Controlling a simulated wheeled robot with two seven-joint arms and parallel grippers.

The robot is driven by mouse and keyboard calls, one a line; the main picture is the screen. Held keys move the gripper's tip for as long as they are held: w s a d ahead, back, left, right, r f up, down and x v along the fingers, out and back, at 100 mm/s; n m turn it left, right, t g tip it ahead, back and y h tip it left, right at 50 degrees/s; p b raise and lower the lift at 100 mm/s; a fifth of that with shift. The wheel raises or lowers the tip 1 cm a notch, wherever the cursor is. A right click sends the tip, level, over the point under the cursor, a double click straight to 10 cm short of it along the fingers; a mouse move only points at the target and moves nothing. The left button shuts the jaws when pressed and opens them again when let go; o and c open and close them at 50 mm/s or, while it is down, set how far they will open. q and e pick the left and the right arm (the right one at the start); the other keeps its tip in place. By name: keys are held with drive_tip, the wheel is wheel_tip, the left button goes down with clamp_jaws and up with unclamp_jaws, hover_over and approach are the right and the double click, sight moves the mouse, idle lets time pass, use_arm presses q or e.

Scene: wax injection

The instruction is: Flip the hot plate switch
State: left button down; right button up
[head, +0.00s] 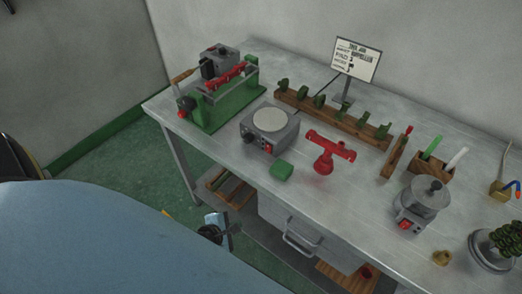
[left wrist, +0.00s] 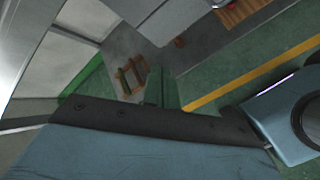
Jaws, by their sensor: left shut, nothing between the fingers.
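The hot plate (head: 284,139) is a grey box with a round pale top, standing on the metal bench in the head view. Its front face carries a black knob (head: 248,137) and a red switch (head: 268,148); the switch is too small to tell its position. My left gripper (head: 224,228) is below and in front of the bench edge, lower than the hot plate and apart from it. It is shut and empty. The left wrist view shows the floor and lower shelf, not the hot plate. My right gripper is not in view.
A green block (head: 282,171) lies before the hot plate on the bench (head: 305,201). A green clamp machine (head: 228,106) stands left, a red stand (head: 330,152) right. A grey pot (head: 424,202) with a red switch is farther right. A drawer (head: 288,222) hangs below.

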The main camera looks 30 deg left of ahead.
use_arm(q)
drive_tip(key=w+a+r+n+t+p, duration=0.1)
drive_tip(key=w+r+n+t, duration=0.1)
drive_tip(key=r+n, duration=0.3)
drive_tip(key=w+a+r+n+t, duration=0.1)
drive_tip(key=r+n, duration=0.4)
drive_tip(key=r, duration=0.8)
drive_tip(key=shift+w+a+t+p, duration=0.4)
drive_tip(key=shift+w+a, duration=0.25)
drive_tip(key=shift+w, duration=0.35)
drive_tip(key=shift+w, duration=0.1)
drive_tip(key=b, duration=0.1)
approach(268, 152)
drive_tip(key=x, duration=0.5)
drive_tip(key=shift+w+a+f, duration=0.1)
drive_tip(key=shift+w+f, duration=0.05)
drive_tip(key=shift+f, duration=0.15)
drive_tip(key=shift+w+f, duration=0.1)
drive_tip(key=shift+w, duration=0.5)
